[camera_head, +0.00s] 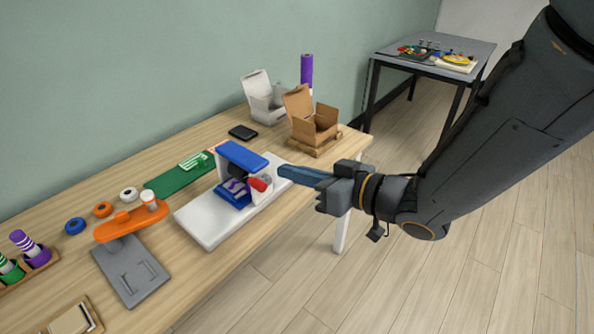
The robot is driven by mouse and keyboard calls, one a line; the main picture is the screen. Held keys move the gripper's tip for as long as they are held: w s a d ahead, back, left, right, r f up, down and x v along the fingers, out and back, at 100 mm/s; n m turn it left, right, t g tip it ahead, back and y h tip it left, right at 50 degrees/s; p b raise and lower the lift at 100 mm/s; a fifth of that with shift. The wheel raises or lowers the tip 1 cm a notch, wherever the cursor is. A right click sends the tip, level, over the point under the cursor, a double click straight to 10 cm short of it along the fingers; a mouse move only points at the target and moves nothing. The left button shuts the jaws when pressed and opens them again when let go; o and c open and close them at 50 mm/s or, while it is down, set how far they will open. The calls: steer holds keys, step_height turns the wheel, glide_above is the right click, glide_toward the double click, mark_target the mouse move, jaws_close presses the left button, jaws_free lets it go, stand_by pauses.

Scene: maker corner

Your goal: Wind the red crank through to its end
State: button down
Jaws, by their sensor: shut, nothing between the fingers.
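A small press with a blue top (243,154) and white base (205,229) stands on the wooden table. The red crank (260,184) is on its right side, facing my arm. A purple item sits in the blue lower part of the press, partly shaded. My gripper (282,171) is shut and empty. In the picture its fingertips are just right of the crank and slightly above it. I cannot tell whether they touch it. The crank's far side is hidden.
An orange tool (128,222) with a grey plate (130,272) stands left of the press. Behind are a green mat (178,177), a black flat item (243,132), an open cardboard box (314,124) and a white box (264,100). The table's front edge is beneath my gripper.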

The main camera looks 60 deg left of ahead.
steer(key=s+a+f+p, duration=0.2)
steer(key=s+a+f, duration=0.1)
steer(key=a+f, duration=0.2)
steer(key=shift+a+f, duration=0.15)
steer(key=shift+a, duration=0.2)
steer(key=shift+s+f, duration=0.15)
steer(key=shift+s, duration=0.1)
stand_by(0.9)
